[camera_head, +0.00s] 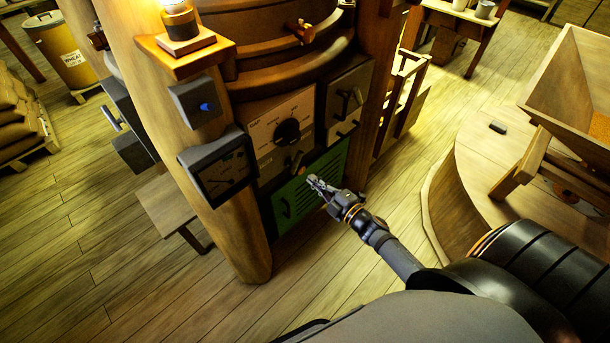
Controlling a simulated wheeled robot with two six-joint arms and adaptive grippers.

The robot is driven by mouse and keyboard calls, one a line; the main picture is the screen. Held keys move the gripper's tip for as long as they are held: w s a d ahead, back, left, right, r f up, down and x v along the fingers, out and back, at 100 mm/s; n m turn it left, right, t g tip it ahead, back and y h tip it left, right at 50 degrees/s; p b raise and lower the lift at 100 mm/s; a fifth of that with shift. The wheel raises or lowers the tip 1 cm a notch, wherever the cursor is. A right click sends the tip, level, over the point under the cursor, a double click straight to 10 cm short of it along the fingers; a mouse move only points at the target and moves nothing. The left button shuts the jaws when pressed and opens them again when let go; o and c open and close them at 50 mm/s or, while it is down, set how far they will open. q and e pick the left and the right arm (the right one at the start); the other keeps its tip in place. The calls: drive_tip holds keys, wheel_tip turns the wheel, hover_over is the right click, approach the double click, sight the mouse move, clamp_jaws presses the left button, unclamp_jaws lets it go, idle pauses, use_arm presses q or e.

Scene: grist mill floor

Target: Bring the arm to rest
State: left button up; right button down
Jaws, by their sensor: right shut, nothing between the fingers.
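My right arm comes in from the lower right. Its gripper (318,184) is shut and empty, in front of the green louvred panel (325,168) low on the mill's control cabinet. I cannot tell whether the fingertips touch the panel. My left gripper is not in view.
A wooden post (215,190) with a blue-button box (200,105), a dark gauge box (218,168) and a lamp stands left of the cabinet. A round wooden platform (470,165) with a hopper (565,85) is at right. Plank floor (110,250) lies open at left.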

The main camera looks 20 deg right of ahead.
drive_tip(key=shift+s+r, duration=0.1)
drive_tip(key=shift+s, duration=0.35)
drive_tip(key=s+d+f+m+g+h, duration=0.2)
drive_tip(key=s+f+m, duration=0.15)
drive_tip(key=f, duration=0.45)
drive_tip(key=s+d+f+m+g+h, duration=0.2)
drive_tip(key=s+d+f+m, duration=0.15)
drive_tip(key=f, duration=0.55)
drive_tip(key=s+d+f+m+g+h, duration=0.1)
drive_tip(key=s+f+m+g+h, duration=0.2)
drive_tip(key=f, duration=0.5)
drive_tip(key=s+a+f+m+g, duration=0.1)
drive_tip(key=s+f+m+g, duration=0.1)
drive_tip(key=s+f, duration=0.3)
drive_tip(key=s+a+f+m+g, duration=0.1)
drive_tip(key=s+f+g, duration=0.3)
drive_tip(key=s, duration=1)
drive_tip(key=s+a+f+m+g+y+p, duration=0.1)
drive_tip(key=s+a+f+m+g, duration=0.1)
drive_tip(key=s+f, duration=0.5)
drive_tip(key=s+m, duration=0.1)
drive_tip(key=s, duration=0.2)
drive_tip(key=shift+g, duration=0.4)
